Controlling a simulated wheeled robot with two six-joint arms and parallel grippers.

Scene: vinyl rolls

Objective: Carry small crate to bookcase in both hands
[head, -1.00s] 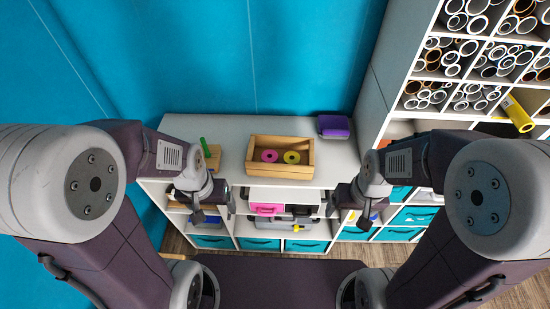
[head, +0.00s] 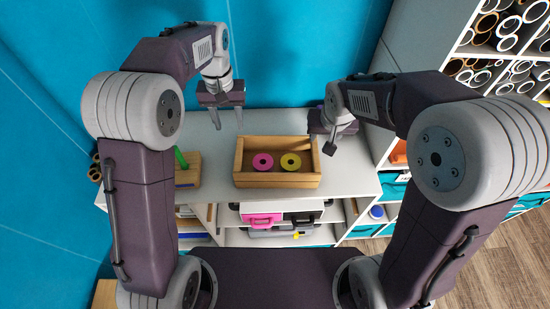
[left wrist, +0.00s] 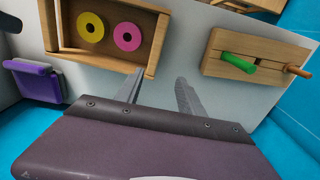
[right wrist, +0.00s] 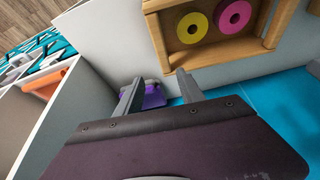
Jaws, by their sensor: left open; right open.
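The small wooden crate (head: 277,180) sits on the white bookcase top (head: 345,185) in the head view, with a pink ring (head: 262,162) and a yellow ring (head: 291,162) inside. My right gripper (head: 330,145) is open by the crate's right end. In the right wrist view its fingers (right wrist: 158,85) are near the crate (right wrist: 235,52), holding nothing.
A wooden block with a green peg (head: 182,165) stands left of the crate. A purple object (right wrist: 153,95) stands at the back right, partly hidden by my right gripper in the head view. A shelf of rolls (head: 500,50) rises at the right. A teal wall is behind.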

